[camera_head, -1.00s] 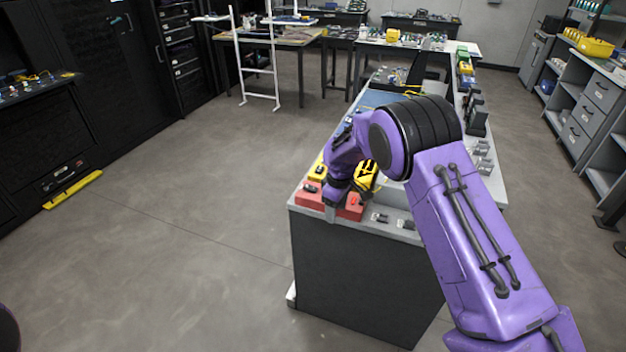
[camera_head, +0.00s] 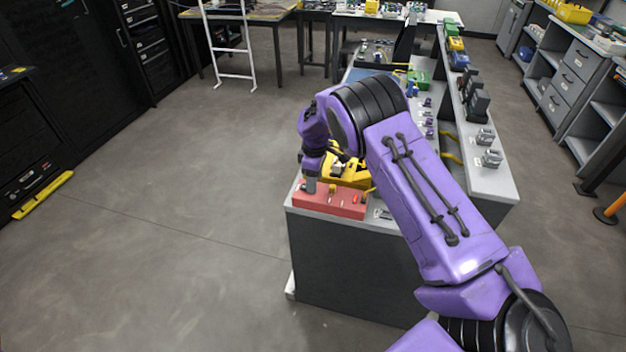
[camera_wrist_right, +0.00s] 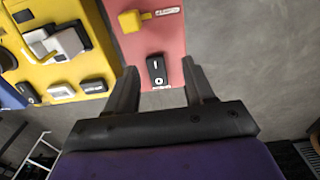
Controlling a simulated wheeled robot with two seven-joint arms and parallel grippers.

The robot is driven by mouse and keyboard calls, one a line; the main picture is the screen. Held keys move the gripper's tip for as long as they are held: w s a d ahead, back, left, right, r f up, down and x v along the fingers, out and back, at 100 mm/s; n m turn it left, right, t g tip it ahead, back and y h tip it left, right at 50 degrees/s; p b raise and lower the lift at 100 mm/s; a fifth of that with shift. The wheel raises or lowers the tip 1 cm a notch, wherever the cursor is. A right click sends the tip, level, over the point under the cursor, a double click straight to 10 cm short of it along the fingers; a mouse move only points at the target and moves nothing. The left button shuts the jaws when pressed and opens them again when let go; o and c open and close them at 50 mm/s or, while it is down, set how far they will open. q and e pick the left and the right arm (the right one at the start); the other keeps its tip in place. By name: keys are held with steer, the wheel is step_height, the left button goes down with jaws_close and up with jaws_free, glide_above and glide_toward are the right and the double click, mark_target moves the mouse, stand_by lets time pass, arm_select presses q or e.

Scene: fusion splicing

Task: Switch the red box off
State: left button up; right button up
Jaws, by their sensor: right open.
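The red box (camera_head: 345,207) sits at the near left corner of the grey workbench. My right gripper (camera_head: 310,187) points down over the box's left end; whether it touches is hard to tell in the head view. In the right wrist view, the red box (camera_wrist_right: 172,38) carries a black rocker switch (camera_wrist_right: 157,70) with white marks and a yellow part (camera_wrist_right: 133,20) farther along. My right gripper (camera_wrist_right: 161,88) is open and empty, with the switch between its fingertips in the picture. Which side of the rocker is pressed cannot be told. My left gripper is out of view.
A yellow box (camera_wrist_right: 62,45) with grey and black parts stands beside the red box; it also shows behind it in the head view (camera_head: 345,175). A raised grey shelf (camera_head: 490,180) with dark devices runs along the bench's right side. The floor left of the bench is clear.

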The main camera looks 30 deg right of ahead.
steer(key=f, duration=0.1)
steer(key=w+f, duration=0.2)
steer(key=f, duration=0.1)
steer(key=shift+s+r, duration=0.35)
steer(key=shift+s, duration=0.05)
steer(key=c, duration=0.4)
jaws_close()
steer(key=shift+w+a+f+g+h+b, duration=0.25)
steer(key=shift+w+f+g+h+b, duration=0.1)
steer(key=shift+g+h+b, duration=0.45)
steer(key=shift+a+r+g+b, duration=0.15)
steer(key=shift+r+g+b, duration=0.1)
steer(key=shift+g+b, duration=0.3)
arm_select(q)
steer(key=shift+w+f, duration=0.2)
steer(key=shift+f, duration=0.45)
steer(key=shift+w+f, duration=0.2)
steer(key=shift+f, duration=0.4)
arm_select(e)
steer(key=shift+r+h, duration=0.1)
steer(key=shift+h, duration=0.2)
